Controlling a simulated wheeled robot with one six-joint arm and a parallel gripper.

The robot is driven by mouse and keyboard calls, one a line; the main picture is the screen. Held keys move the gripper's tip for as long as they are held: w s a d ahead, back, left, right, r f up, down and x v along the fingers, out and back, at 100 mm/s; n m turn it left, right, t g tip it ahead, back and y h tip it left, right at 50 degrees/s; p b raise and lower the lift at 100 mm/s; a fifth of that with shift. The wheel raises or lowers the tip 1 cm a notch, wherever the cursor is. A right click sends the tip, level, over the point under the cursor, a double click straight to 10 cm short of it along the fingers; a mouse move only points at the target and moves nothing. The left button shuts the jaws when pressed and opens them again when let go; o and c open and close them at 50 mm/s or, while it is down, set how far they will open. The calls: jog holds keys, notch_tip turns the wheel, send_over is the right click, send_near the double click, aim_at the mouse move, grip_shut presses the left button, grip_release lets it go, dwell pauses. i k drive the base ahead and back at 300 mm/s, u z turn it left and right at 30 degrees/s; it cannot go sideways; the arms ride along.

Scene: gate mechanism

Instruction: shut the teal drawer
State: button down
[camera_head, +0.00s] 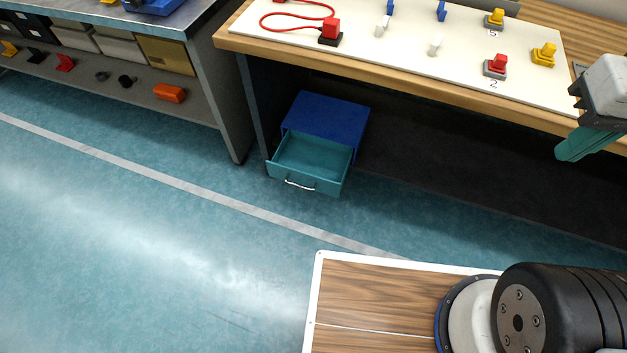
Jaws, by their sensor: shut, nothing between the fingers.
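The teal drawer (305,178) sticks out from the front of a blue cabinet (330,114) on the floor, under the wooden bench. It is open and its inside looks empty. A silver handle (300,184) is on its front face. My gripper (566,156) is at the right edge, in front of the bench's edge, far to the right of the drawer and above it. Its teal fingers are together with nothing between them. Part of the gripper and arm is cut off by the picture's edge.
The bench (420,80) carries a white board (400,40) with a red plug (331,30), a red cable and yellow and red switches. A grey shelf unit (205,70) with bins stands left of the cabinet. The floor (190,240) before the drawer is clear.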

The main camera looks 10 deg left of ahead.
aim_at(303, 161)
jog(key=z, duration=0.35)
jog(key=i, duration=0.75)
jog(key=u, duration=1.2)
